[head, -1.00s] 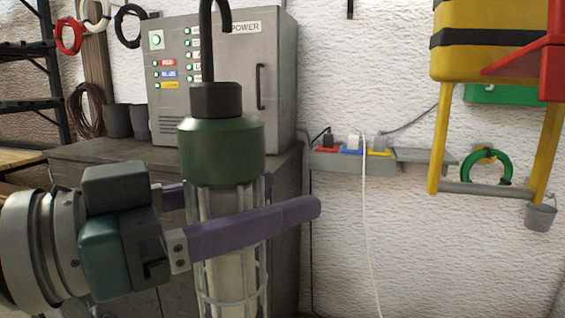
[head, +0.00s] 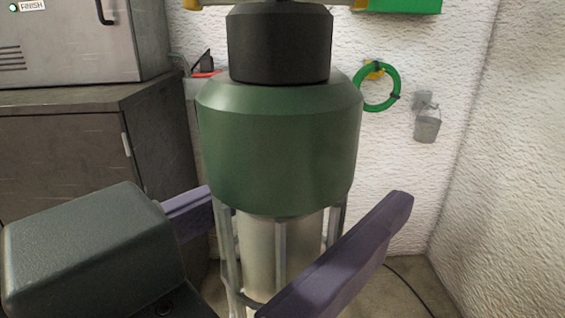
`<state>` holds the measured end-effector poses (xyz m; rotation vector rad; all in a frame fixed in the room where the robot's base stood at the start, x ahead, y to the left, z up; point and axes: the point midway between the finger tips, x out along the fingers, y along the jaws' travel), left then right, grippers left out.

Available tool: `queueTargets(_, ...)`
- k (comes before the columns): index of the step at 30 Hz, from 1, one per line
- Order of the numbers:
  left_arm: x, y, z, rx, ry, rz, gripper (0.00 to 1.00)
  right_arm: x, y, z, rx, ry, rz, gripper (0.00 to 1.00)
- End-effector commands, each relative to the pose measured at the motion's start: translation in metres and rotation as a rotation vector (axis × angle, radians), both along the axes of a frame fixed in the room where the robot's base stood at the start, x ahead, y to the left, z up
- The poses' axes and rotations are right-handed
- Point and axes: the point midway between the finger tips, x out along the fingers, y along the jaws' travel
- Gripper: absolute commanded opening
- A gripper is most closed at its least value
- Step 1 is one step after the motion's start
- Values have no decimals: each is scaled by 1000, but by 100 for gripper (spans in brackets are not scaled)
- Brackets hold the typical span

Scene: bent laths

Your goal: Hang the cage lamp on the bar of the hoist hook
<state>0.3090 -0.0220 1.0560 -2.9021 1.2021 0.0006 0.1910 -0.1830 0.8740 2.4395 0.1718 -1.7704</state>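The cage lamp (head: 280,150) stands upright and large in the middle of the head view, with a black cap, a green body and a metal cage around a pale tube. Its hook is above the picture. My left gripper (head: 300,235) comes in from the left and is shut on the cage just below the green body, one purple finger in front and one partly hidden behind. The hoist hook's grey bar (head: 215,2) shows only as a strip at the top edge, just above the cap. I cannot tell whether the lamp's hook touches it. My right gripper is not in view.
A grey control box (head: 65,45) stands on a dark cabinet (head: 60,140) at the left. The space right of the lamp looks free up to the right wall (head: 510,190).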

Motion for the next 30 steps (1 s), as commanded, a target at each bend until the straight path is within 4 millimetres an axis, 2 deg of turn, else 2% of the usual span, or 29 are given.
queueTargets(28,80,0,0,-4,-6,1,0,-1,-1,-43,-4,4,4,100)
queueTargets(30,80,0,-7,-3,-3,1,0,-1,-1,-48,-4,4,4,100)
